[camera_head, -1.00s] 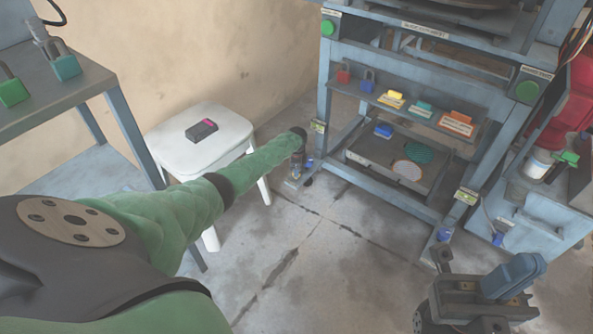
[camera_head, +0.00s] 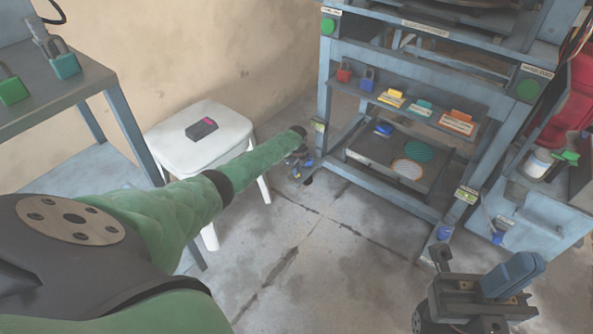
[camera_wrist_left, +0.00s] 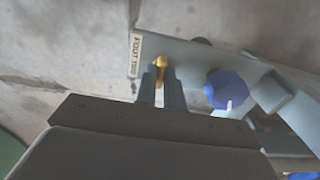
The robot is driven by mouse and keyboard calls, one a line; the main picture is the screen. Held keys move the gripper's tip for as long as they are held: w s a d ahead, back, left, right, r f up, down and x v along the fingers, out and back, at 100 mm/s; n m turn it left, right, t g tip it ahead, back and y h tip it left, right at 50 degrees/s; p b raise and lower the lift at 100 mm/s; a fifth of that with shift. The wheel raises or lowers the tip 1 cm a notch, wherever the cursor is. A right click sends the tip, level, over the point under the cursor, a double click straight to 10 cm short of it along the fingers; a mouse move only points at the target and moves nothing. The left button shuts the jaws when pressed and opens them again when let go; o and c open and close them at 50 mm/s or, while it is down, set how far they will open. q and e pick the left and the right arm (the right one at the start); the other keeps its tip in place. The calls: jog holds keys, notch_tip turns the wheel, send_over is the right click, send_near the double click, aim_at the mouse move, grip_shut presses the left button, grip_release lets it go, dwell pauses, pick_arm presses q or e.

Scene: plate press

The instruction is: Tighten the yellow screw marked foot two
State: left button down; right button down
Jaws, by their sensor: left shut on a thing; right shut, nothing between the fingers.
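The yellow screw (camera_wrist_left: 161,66) is on the blue-grey press frame, beside a pale label reading FOOT TWO (camera_wrist_left: 136,53) in the left wrist view. My left gripper (camera_wrist_left: 162,84) is shut on the screw, one finger on either side of its head. In the head view the left gripper (camera_head: 304,164) is low at the front left leg of the press, and the arm hides most of it. The screw cannot be made out there. My right gripper (camera_head: 514,274) is shut and empty at the lower right, apart from the press.
A blue knob-like part (camera_wrist_left: 226,90) is right beside the left fingers. The press frame (camera_head: 375,188) carries a shelf with padlocks and coloured blocks. A white stool (camera_head: 215,130) stands close to my left arm. The floor (camera_head: 310,260) in front is clear.

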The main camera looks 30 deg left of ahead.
dwell(0.3)
pick_arm(q)
jog(key=c, duration=1.5)
grip_release()
jog(key=shift+r, duration=0.15)
jog(key=shift+r, duration=0.3)
notch_tip(320, 180, up, 6)
jog(key=p, duration=0.2)
jog(key=shift+p, duration=0.35)
jog(key=shift+r, duration=0.45)
